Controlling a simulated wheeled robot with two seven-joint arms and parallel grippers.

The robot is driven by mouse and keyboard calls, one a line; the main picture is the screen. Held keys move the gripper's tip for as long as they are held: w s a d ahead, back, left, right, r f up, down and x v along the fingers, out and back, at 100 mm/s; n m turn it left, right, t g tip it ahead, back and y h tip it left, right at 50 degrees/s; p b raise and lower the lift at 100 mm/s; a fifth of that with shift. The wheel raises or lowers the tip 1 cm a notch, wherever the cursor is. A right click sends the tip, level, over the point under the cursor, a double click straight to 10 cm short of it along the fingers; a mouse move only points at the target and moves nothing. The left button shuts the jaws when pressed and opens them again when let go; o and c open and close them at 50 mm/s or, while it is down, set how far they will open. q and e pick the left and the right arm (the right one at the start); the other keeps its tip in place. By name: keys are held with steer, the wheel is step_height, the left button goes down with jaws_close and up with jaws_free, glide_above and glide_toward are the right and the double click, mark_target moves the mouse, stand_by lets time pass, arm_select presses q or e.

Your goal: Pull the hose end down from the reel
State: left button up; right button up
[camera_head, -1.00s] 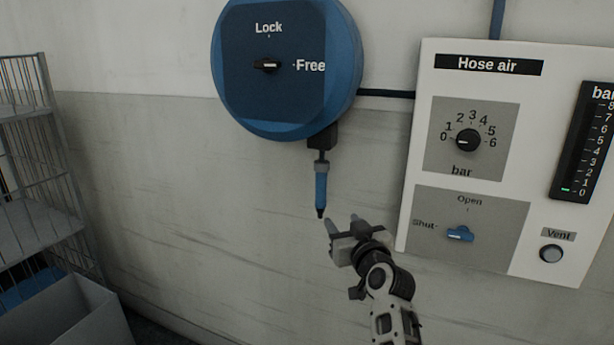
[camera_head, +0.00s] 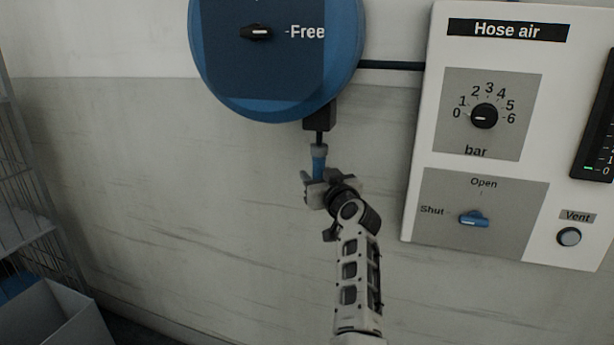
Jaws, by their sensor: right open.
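The round blue hose reel (camera_head: 275,85) is on the wall at the top, and its black knob (camera_head: 257,33) points to Free. The blue hose end (camera_head: 319,160) hangs below the reel's black outlet (camera_head: 317,117). My right gripper (camera_head: 309,180) is open at the hose end, with its fingers around or just in front of the lower part. The gripper hides the hose end's tip, and I cannot tell whether the fingers touch it. My left gripper is not in view.
A white Hose air panel (camera_head: 413,200) is on the wall at right, with a bar dial (camera_head: 484,116), a blue Shut/Open valve (camera_head: 474,219) and a Vent button (camera_head: 569,237). A wire rack (camera_head: 30,180) and a grey bin (camera_head: 55,315) stand at left. The wall below the reel is clear.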

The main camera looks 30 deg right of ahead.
steer(key=shift+w+d, duration=0.1)
steer(key=shift+w, duration=0.1)
